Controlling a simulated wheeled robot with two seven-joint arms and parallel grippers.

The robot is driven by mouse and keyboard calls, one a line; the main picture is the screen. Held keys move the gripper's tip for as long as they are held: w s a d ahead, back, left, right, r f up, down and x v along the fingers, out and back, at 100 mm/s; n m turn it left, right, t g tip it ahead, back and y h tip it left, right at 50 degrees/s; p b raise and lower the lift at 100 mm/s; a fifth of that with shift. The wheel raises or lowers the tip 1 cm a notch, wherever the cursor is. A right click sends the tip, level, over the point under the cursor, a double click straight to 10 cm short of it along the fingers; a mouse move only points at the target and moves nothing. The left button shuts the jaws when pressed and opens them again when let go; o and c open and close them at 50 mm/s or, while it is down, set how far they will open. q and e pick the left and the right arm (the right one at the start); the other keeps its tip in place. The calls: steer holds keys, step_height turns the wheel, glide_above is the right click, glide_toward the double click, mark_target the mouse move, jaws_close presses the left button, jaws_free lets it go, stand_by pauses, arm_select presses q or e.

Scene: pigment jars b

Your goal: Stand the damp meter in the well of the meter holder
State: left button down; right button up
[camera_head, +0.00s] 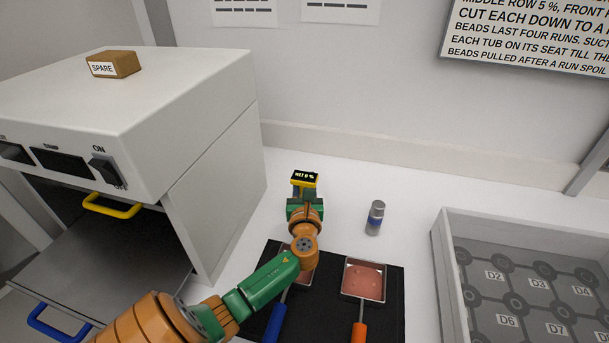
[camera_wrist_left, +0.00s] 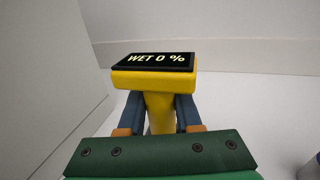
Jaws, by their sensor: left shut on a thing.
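The damp meter (camera_head: 304,179) is yellow with a black display reading "WET 0 %". It is upright behind the black mat, and it also shows in the left wrist view (camera_wrist_left: 155,80). My left gripper (camera_head: 304,197) is shut on the meter's yellow stem, with one finger on each side in the left wrist view (camera_wrist_left: 160,112). The meter's lower end is hidden by my gripper, so I cannot tell whether it touches anything. I cannot make out the meter holder or its well in either view. My right gripper is not in view.
A grey cylinder with a blue band (camera_head: 375,217) stands right of my gripper. A black mat (camera_head: 335,272) bears pans of pink material. A tray with labelled seats (camera_head: 440,246) is at right. A white oven (camera_head: 215,120) stands close on the left.

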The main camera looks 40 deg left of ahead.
arm_select(q)
steer(key=shift+f, duration=0.15)
steer(key=c, duration=0.5)
jaws_free()
steer(key=shift+s+d, duration=0.1)
steer(key=v, duration=0.7)
